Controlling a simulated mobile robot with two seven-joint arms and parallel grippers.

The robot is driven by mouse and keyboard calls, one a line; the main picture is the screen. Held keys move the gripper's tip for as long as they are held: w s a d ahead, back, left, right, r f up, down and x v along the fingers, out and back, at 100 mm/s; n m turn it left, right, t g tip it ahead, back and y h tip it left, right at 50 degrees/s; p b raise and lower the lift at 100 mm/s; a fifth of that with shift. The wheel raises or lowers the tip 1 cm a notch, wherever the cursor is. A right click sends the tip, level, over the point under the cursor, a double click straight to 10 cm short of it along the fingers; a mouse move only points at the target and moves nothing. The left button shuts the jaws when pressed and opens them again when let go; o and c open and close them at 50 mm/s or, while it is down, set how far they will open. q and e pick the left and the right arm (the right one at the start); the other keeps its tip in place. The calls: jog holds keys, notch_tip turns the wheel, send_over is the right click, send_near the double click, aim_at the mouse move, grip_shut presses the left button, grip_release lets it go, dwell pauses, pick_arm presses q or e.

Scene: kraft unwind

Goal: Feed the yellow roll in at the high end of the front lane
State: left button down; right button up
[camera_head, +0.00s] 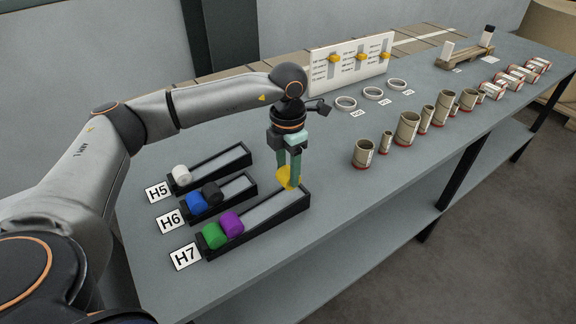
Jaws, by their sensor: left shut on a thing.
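My left gripper (289,182) points down and is shut on the yellow roll (284,178), at the upper right end of the front lane (256,229), the one by the H7 card. Its fingers partly hide the roll; I cannot tell whether the roll touches the lane floor. A green roll (213,236) and a purple roll (231,223) lie at the lane's lower left end, by the card. The stretch of lane between the purple roll and my gripper is empty. My right gripper is not in view.
Behind are the H6 lane with a blue roll (196,202) and a black roll (212,194), and the H5 lane with a white roll (181,175). A white slider board (350,68) stands behind.

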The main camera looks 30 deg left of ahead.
aim_at(288, 182)
pick_arm(q)
jog(key=shift+f, duration=0.7)
jog(key=shift+f+b, duration=0.1)
jog(key=shift+b, duration=0.2)
jog(key=shift+f+b, duration=0.9)
jog(key=shift+f, duration=0.3)
grip_release()
